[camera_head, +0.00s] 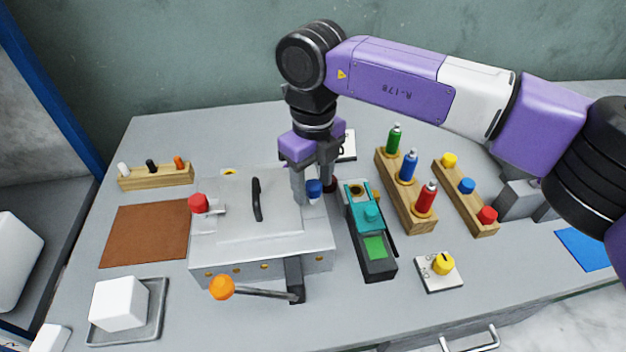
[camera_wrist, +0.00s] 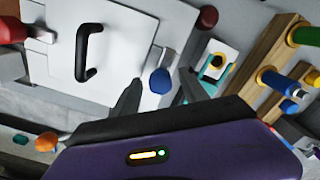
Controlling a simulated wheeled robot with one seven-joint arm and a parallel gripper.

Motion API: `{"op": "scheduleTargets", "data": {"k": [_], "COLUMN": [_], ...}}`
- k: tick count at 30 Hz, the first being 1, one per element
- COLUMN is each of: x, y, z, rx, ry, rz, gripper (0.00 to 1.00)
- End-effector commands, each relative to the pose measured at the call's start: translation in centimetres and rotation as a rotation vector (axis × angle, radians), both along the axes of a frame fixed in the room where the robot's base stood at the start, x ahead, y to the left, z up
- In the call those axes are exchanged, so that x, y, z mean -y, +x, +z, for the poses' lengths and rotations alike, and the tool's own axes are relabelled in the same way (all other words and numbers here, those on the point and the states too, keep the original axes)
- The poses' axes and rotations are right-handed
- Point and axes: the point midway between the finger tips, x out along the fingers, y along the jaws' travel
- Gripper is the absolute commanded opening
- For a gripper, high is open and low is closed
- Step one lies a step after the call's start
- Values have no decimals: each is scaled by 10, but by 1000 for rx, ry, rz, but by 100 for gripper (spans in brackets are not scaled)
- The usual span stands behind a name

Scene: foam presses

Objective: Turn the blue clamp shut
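The blue clamp (camera_head: 314,189) is a rounded blue knob on the right edge of the grey metal press (camera_head: 235,245). It also shows in the wrist view (camera_wrist: 160,81). My gripper (camera_head: 314,192) points down over that edge, with its two fingers spread apart. In the wrist view my gripper (camera_wrist: 160,78) has one finger on each side of the blue knob, with gaps showing.
The press lid has a black handle (camera_head: 257,199), a red clamp (camera_head: 198,203) at left and an orange-tipped lever (camera_head: 221,287) in front. A teal-and-black device (camera_head: 372,235) stands close on the right, before a wooden bottle rack (camera_head: 405,195). A dark red knob (camera_wrist: 208,17) is nearby.

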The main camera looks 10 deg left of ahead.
Motion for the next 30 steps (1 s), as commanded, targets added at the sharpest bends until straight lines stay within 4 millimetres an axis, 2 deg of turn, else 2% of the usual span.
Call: {"op": "scheduleTargets", "data": {"k": [1, 6, 8, 20, 30], "x": [0, 0, 0, 0, 0], "y": [0, 0, 0, 0, 1], "z": [0, 0, 0, 1, 1], "rx": [0, 0, 0, 1, 2], "ry": [0, 0, 0, 1, -1], "rz": [0, 0, 0, 63, 317], "gripper": [42, 9, 0, 0, 0]}}
